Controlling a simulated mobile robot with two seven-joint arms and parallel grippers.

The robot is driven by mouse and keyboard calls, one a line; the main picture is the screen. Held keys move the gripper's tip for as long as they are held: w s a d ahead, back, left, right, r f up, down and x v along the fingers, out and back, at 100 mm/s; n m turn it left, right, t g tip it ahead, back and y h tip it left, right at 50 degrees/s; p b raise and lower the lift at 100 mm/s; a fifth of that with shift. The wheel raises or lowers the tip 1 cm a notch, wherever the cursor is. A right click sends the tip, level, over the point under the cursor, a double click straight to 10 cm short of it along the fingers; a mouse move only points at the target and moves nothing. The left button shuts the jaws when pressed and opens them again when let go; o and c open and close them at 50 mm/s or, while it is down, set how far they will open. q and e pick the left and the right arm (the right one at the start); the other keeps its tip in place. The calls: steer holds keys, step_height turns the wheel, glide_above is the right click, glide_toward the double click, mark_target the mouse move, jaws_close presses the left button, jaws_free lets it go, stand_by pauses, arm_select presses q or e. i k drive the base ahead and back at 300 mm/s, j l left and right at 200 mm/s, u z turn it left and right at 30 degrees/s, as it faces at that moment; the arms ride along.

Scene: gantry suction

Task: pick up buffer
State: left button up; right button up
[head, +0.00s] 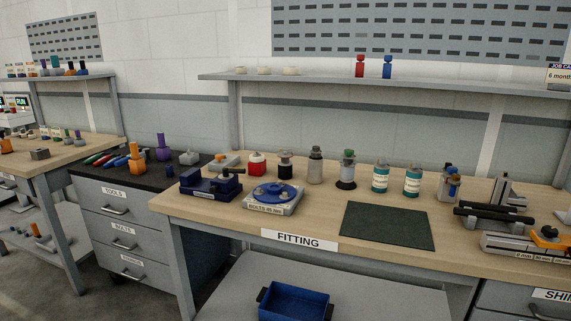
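Two bottles with teal labels, one on the left (380,178) and one on the right (412,182), stand upright side by side on the fitting bench (330,210). Their label text is too small to read. Left of them stand a clear container with a green top (347,168), a grey container (315,165), a black-topped one (285,165) and a red one (257,164). I cannot tell which thing is the buffer. Neither of my grippers is in view.
A dark green mat (388,226) lies bare at the bench front. A blue round holder (273,195) and a dark blue fixture (210,185) stand left. Metal fixtures (505,190) crowd the right. A shelf (420,80) runs above; a blue bin (293,302) sits below.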

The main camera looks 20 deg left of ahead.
mark_target(284, 167)
steer(key=i, duration=0.35)
steer(key=i+u, duration=0.3)
steer(key=i+l+u, duration=0.1)
steer(key=i+u, duration=0.25)
steer(key=i, duration=0.05)
